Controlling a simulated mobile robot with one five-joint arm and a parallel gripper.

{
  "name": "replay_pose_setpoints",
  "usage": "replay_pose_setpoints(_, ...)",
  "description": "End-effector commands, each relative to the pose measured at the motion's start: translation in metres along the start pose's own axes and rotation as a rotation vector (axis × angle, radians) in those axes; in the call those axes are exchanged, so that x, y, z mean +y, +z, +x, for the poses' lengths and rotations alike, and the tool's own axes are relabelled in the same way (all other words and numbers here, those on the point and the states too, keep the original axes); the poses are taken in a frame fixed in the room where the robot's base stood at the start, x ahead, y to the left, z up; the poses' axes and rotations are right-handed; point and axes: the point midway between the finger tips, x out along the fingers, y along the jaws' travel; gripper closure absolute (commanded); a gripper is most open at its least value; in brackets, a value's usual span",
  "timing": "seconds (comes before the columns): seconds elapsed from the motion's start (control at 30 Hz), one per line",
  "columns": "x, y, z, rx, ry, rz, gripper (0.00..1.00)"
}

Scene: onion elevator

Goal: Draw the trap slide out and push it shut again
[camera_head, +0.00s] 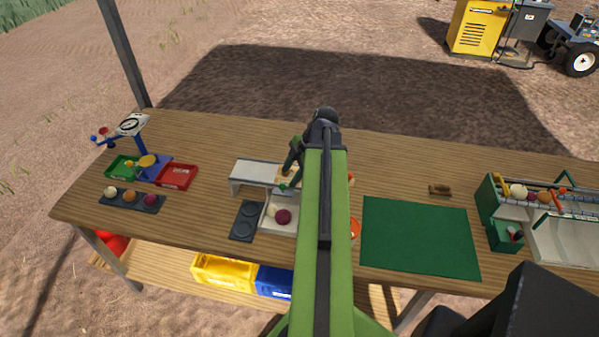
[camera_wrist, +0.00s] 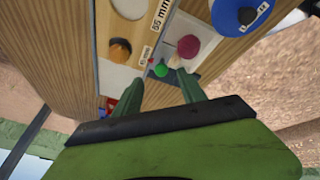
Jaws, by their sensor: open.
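In the wrist view my gripper (camera_wrist: 162,78) is open, with its two green fingers spread on either side of a small green knob (camera_wrist: 160,70). The knob seems to be the handle of the trap slide; the slide's plate itself I cannot make out. A red bit shows beside the knob. In the head view my gripper (camera_head: 291,172) is over the middle of the bench, partly hidden by my green arm. A pale sizing board (camera_wrist: 114,78) with 55 mm and 45 mm labels has a brown onion (camera_wrist: 120,50). A purple onion (camera_wrist: 188,46) sits in a pale tray (camera_head: 280,226) beside it.
A low grey-white stand (camera_head: 255,172) and a dark plate (camera_head: 246,222) are near the tray. A green mat (camera_head: 420,238) lies to the right, with a green-framed machine (camera_head: 490,200) beyond. A scale, coloured trays (camera_head: 177,176) and several onions stand at left.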

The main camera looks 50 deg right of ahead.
Motion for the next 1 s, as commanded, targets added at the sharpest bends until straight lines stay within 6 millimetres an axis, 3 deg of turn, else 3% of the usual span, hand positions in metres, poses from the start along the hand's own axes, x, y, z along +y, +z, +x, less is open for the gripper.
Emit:
replay_pose_setpoints(0.03, -0.002, 0.004, 0.021, 0.000, -0.001, -0.001, 0.52)
replay_pose_setpoints(0.2, -0.001, 0.002, 0.047, 0.000, -0.001, -0.001, 0.52)
replay_pose_setpoints(0.67, 0.000, -0.001, 0.056, 0.000, -0.001, 0.000, 0.53)
replay_pose_setpoints(1.0, 0.000, -0.001, 0.056, 0.000, -0.001, -0.001, 0.98)
